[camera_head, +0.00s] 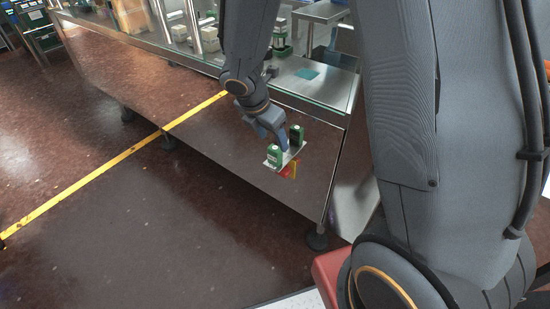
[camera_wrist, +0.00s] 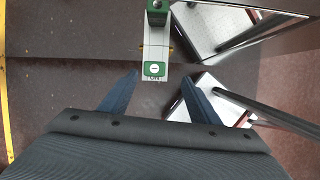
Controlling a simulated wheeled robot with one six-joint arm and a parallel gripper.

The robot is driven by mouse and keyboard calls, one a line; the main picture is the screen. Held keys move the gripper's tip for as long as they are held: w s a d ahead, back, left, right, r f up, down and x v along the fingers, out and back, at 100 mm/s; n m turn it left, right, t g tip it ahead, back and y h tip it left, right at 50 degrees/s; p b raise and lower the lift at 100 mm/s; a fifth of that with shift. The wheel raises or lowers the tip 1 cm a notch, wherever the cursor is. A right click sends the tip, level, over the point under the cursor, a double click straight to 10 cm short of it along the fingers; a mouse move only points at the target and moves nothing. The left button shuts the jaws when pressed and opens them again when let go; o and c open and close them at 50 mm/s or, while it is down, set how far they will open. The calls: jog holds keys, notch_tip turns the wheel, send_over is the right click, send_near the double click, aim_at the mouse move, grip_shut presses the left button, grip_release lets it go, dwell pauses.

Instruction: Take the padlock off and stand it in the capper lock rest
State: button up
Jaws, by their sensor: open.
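A green block with a white label (camera_head: 274,155), which looks like the padlock, sits on a pale bracket (camera_head: 286,157) on the front of the steel cabinet. A darker green block (camera_head: 296,135) sits at the bracket's other end. In the wrist view the labelled green block (camera_wrist: 155,69) is just beyond my open, empty fingers, near the middle of their gap. The other green block (camera_wrist: 157,12) is farther up. My gripper (camera_wrist: 160,88) shows above and beside the bracket in the head view (camera_head: 275,135). I cannot tell which item is the lock rest.
The steel cabinet (camera_head: 200,110) has a worktop with a teal square (camera_head: 306,73) and a small green and dark item (camera_head: 283,47). A red and yellow patch (camera_head: 289,170) shows below the bracket. The brown floor (camera_head: 120,230) with a yellow line is clear in front.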

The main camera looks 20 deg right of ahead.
aim_at(275, 148)
jog(key=shift+n, duration=0.5)
jog(key=shift+w+a+x, duration=0.15)
jog(key=shift+x, duration=1.25)
jog(key=shift+w+a+x, duration=0.1)
jog(key=shift+w+x, duration=0.05)
jog(key=shift+x, duration=1.25)
jog(key=shift+w+a+x, duration=0.1)
jog(key=shift+a+x, duration=0.05)
jog(key=shift+x, duration=1.25)
jog(key=c, duration=1.2)
